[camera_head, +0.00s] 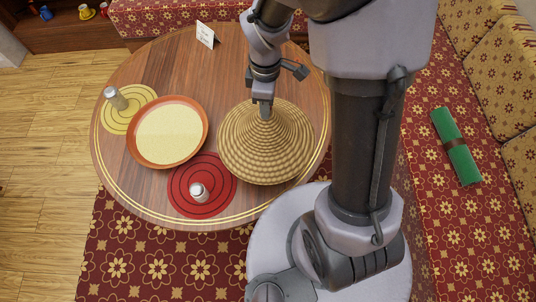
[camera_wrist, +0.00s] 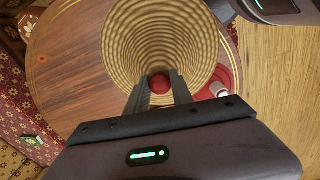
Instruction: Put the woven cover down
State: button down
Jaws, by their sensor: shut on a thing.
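The woven cover (camera_head: 265,150) is a tan, ribbed cone at the right side of the round wooden table (camera_head: 185,65). My gripper (camera_head: 265,112) is above it and shut on the knob at its tip. In the wrist view my gripper (camera_wrist: 160,90) has its two fingers on either side of the cover's reddish knob (camera_wrist: 160,83), with the ribbed cone (camera_wrist: 165,35) spreading out beyond. I cannot tell whether the cover's rim touches the table. What is under the cover is hidden.
A terracotta dish (camera_head: 168,132) with pale yellow contents lies left of the cover. A red round mat (camera_head: 178,190) bears a shaker (camera_head: 199,192). A yellow mat (camera_head: 145,95) bears another shaker (camera_head: 115,98). A small white card (camera_head: 206,35) stands at the back.

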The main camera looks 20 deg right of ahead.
aim_at(268, 129)
jog(key=n, duration=0.3)
jog(key=s+n, duration=0.1)
jog(key=n, duration=0.6)
jog(key=shift+s, duration=0.25)
jog(key=shift+s+f+n, duration=0.1)
jog(key=shift+f+n, duration=0.05)
jog(key=shift+n, duration=0.25)
notch_tip(268, 129, down, 10)
jog(key=b, duration=0.5)
jog(key=shift+b, duration=0.3)
jog(key=c, duration=1.5)
grip_release()
jog(key=shift+c, duration=0.2)
jog(key=o, duration=0.4)
